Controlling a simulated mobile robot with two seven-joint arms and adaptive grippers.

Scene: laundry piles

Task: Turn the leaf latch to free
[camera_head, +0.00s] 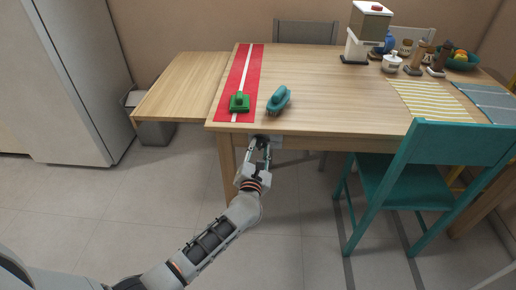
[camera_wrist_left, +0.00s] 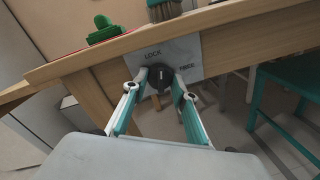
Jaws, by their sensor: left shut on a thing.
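The leaf latch is a dark round knob (camera_wrist_left: 160,77) on a light grey plate (camera_wrist_left: 186,57) on the table's front apron. The plate reads LOCK at upper left and what looks like FREE at right. The knob's pale ridge stands roughly upright; I cannot tell exactly which word it points to. My left gripper (camera_wrist_left: 160,85) is shut on the knob, one fingertip on each side. In the head view the left gripper (camera_head: 259,146) is under the table's front edge and hides most of the latch. The raised table leaf (camera_head: 178,88) extends from the table's left end. My right gripper is not in view.
A teal chair (camera_head: 408,185) stands right of my arm. A grey bin (camera_head: 155,132) stands below the leaf.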

